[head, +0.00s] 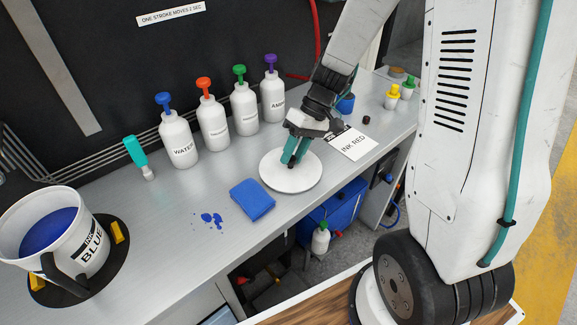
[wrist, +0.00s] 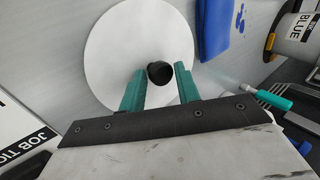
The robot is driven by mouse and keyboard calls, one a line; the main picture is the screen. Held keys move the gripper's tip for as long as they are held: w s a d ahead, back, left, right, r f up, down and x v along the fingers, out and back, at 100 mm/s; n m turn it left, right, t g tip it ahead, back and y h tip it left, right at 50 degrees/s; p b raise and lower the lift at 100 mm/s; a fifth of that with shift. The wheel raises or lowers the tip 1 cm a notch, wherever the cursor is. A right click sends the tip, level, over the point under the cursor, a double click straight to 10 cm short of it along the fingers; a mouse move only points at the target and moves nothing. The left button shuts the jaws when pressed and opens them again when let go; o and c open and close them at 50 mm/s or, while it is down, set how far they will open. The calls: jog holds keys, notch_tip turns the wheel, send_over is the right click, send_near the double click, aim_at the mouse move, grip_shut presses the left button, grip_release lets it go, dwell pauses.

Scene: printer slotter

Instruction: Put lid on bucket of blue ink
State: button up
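The lid (head: 272,178) is a round white disc with a small black knob, lying flat on the grey bench; it also shows in the wrist view (wrist: 110,45). My gripper (head: 296,152) is low over the lid with its two teal fingers on either side of the knob (wrist: 160,74). The fingertips look very close to the knob, but I cannot tell whether they press on it. The bucket of blue ink (head: 88,248) stands at the bench's left end, open on top, with blue ink (head: 50,230) inside. Its label also shows in the wrist view (wrist: 296,25).
The bucket stands on a black round base (head: 112,262) with yellow blocks. A blue cloth (head: 252,199) and blue ink spots (head: 210,219) lie between lid and bucket. Several pump bottles (head: 178,140) line the back.

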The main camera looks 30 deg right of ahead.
jog(key=shift+c, duration=1)
jog(key=shift+r, duration=2.5)
